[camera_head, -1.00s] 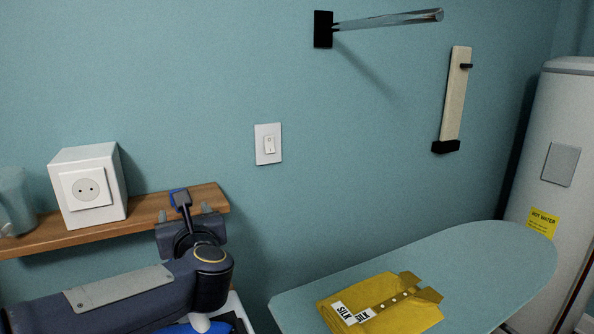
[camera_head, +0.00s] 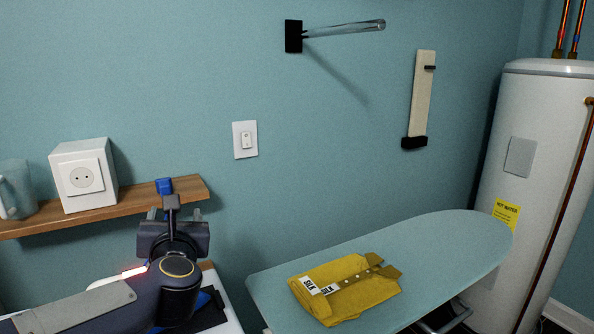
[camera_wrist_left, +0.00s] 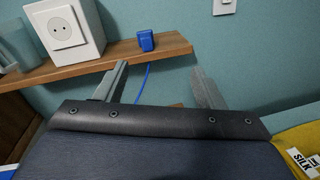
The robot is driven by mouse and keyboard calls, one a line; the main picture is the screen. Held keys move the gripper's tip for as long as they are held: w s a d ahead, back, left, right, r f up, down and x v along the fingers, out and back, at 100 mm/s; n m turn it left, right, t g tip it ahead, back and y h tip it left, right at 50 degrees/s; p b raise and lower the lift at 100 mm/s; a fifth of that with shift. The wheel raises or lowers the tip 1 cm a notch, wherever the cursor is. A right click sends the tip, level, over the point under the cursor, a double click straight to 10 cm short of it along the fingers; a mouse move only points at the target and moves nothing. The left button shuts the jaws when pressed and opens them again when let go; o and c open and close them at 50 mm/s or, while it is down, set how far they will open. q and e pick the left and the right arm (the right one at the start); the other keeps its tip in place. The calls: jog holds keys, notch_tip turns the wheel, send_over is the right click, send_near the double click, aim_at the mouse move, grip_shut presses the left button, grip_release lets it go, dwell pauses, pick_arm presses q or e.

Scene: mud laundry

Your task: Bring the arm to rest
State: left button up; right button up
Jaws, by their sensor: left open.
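My left gripper (camera_head: 173,213) is raised in front of the wooden shelf (camera_head: 120,208), with its arm coming in from the lower left. In the left wrist view its two fingers (camera_wrist_left: 160,70) stand wide apart with nothing between them but the view of the wall and a blue cable behind. A small blue plug-like block (camera_head: 164,186) sits on the shelf beyond the gripper, and it also shows in the left wrist view (camera_wrist_left: 146,40). My right gripper does not show.
A white socket box (camera_head: 84,175) and a translucent jug (camera_head: 14,190) stand on the shelf. An ironing board (camera_head: 440,235) holds a folded yellow shirt (camera_head: 345,288). A white water heater (camera_head: 530,150) stands at right. A dark-blue item (camera_head: 208,308) lies partly hidden beside my arm.

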pick_arm(q)
jog(key=s+f+m+g+h, duration=0.3)
jog(key=s+f+m, duration=0.3)
jog(key=s+m, duration=0.4)
jog(key=s+d+f+m+g+h+p, duration=0.1)
jog(key=s+f+m+g+h, duration=0.2)
jog(key=s+f+m, duration=0.4)
jog(key=s+d+f+m+g+h+p, duration=0.1)
jog(key=s+f+m+g+h, duration=0.2)
jog(key=s+m, duration=1)
notch_tip(320, 180, down, 3)
jog(key=m+g, duration=0.2)
jog(key=m, duration=0.3)
jog(key=shift+s+d+f+m+h, duration=0.2)
jog(key=shift+d+m+h, duration=0.1)
jog(key=shift+h, duration=0.1)
